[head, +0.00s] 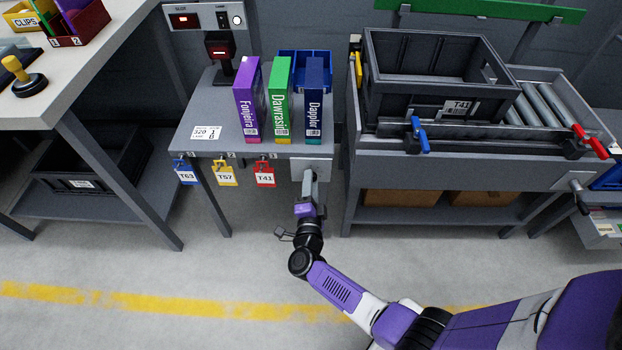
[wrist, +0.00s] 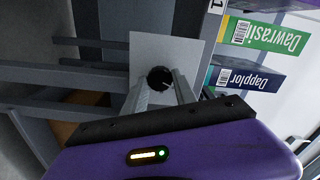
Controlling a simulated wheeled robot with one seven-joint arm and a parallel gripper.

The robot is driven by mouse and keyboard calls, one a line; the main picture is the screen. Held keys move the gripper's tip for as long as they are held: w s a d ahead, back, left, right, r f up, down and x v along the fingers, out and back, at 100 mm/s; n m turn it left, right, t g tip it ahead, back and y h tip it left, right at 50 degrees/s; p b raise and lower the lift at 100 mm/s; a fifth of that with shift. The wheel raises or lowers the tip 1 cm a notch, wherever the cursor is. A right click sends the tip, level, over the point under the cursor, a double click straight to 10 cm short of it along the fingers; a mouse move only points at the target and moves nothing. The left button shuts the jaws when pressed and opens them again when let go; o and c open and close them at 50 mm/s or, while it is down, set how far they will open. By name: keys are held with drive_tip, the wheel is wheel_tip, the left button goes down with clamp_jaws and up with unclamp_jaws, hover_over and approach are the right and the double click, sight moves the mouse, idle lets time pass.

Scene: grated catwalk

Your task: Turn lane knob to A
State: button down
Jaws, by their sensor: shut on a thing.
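The lane knob (wrist: 160,77) is a small dark round knob on a pale square plate (wrist: 178,50). In the head view the plate (head: 322,167) sits on the front edge of the small grey table, at its right end. My gripper (head: 309,176) reaches up to the plate from below and hides the knob there. In the wrist view my gripper's two grey fingers are shut on the knob, one on each side. I cannot make out any lane letters or a pointer mark on the plate.
Purple (head: 247,100), green (head: 279,100) and dark blue (head: 314,100) boxes stand on the table above. Blue, yellow and red tags (head: 264,175) hang left of my gripper. A grey crate (head: 430,85) sits on the roller bench to the right. The floor below is clear.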

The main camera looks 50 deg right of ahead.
drive_tip(key=shift+n+p, duration=0.9)
drive_tip(key=shift+n, duration=1.3)
drive_tip(key=c, duration=1)
unclamp_jaws()
drive_tip(key=shift+a, duration=0.1)
drive_tip(key=p+v, duration=0.1)
drive_tip(key=v, duration=0.6)
drive_tip(key=shift+s+a, duration=0.25)
